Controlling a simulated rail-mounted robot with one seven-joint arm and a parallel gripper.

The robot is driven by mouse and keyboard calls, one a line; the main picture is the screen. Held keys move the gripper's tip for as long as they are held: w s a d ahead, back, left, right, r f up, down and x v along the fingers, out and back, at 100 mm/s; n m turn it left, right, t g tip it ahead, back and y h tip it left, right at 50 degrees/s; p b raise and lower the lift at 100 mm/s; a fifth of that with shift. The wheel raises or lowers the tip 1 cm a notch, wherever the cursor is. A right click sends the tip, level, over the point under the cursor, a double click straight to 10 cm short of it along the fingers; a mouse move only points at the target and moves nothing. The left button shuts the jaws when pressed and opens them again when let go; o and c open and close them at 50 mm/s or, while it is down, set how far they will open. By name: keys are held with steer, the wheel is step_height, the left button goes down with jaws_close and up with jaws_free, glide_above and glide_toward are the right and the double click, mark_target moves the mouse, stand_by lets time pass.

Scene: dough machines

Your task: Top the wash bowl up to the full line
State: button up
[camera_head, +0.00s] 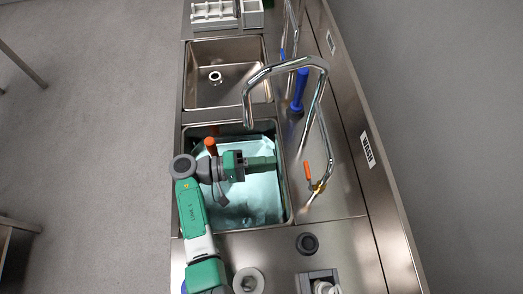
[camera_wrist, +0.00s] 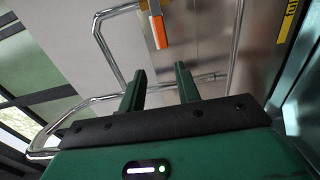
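The wash bowl (camera_head: 186,207) is the nearer of two steel basins in the head view and holds pale teal water (camera_head: 255,205). My arm hides part of it, and I cannot make out a full line. A chrome tap (camera_head: 322,105) arches over from the right, its spout end above the bowl's far edge. An orange tap lever (camera_head: 308,172) is at its base; an orange lever also shows in the wrist view (camera_wrist: 160,30), ahead of the fingers. My gripper (camera_head: 272,163) is above the bowl, pointing right toward the lever, apart from it. In the wrist view my gripper (camera_wrist: 160,88) is open and empty.
An empty basin (camera_head: 235,85) lies beyond the bowl. Another orange handle (camera_head: 210,146) stands by my wrist. A blue upright piece (camera_head: 299,90) stands behind the tap. A white rack (camera_head: 213,14) is at the far end.

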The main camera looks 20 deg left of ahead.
mark_target(308, 176)
steer(key=shift+f+p+x, duration=0.2)
steer(key=shift+p+x, duration=0.15)
steer(key=shift+x, duration=1.9)
steer(key=shift+f+p+x, duration=0.2)
steer(key=shift+p+x, duration=0.1)
steer(key=shift+x, duration=1.9)
jaws_close()
step_height(308, 176, up, 6)
steer(key=s+d+m+b, duration=0.1)
steer(key=m+b, duration=0.4)
steer(key=m, duration=0.5)
steer(key=shift+s, duration=0.8)
steer(key=shift+f, duration=0.1)
